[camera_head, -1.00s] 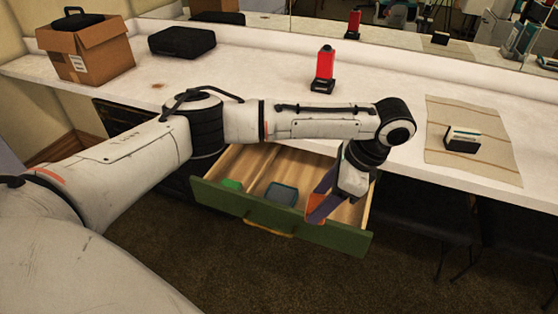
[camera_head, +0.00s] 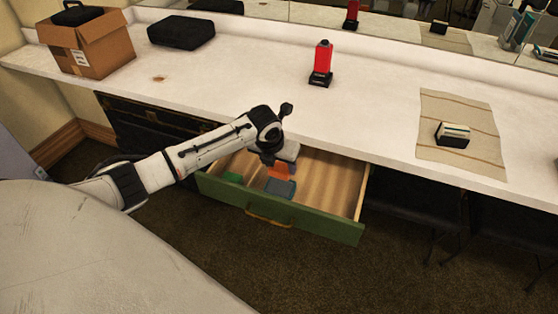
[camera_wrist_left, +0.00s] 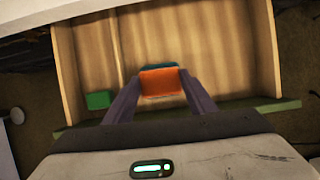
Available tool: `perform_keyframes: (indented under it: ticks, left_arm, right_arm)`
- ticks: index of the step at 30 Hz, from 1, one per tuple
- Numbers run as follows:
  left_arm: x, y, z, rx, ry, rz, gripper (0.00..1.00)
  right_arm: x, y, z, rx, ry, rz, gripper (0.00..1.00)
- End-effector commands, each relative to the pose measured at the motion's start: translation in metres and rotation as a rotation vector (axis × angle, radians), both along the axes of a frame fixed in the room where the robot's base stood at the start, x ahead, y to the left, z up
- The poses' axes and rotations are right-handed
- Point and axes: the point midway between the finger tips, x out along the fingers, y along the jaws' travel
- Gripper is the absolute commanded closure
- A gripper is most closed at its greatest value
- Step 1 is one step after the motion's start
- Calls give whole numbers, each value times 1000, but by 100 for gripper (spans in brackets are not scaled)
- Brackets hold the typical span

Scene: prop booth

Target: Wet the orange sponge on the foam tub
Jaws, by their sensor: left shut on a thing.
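My left gripper (camera_head: 279,165) is shut on the orange sponge (camera_head: 277,173), inside the open drawer's outline. In the left wrist view the orange sponge (camera_wrist_left: 161,83) sits between the two purple fingers. The foam tub (camera_head: 281,188), a small teal tray, lies in the drawer just below the sponge in the head view. In the wrist view only a strip of the tub (camera_wrist_left: 159,65) shows behind the sponge, which hides the rest. I cannot tell whether sponge and tub touch. My right gripper is not in view.
The green-fronted drawer (camera_head: 300,222) is pulled out under the white counter. A green block (camera_head: 232,178) lies in its left compartment; its right side is bare. On the counter stand a red bottle (camera_head: 322,62), a cardboard box (camera_head: 97,50), a black case (camera_head: 181,32) and a cloth (camera_head: 465,115).

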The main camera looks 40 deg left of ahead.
Motion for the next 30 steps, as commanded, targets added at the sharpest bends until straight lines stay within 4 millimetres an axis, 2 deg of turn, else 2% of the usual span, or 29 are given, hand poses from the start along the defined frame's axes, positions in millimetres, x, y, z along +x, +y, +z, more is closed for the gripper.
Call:
perform_keyframes:
  ticks: [8, 15, 21, 30]
  left_arm:
    - [-1, 3, -11, 0, 1, -24, 67]
    - [-1, 3, -34, 0, 1, -22, 67]
    - [-1, 2, -57, 0, 0, -23, 67]
    - [-1, 3, -61, 1, 0, -22, 67]
  right_arm:
    - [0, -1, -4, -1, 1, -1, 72]
    - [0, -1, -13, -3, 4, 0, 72]
    - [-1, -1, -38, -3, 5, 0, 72]
    - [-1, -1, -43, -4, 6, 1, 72]
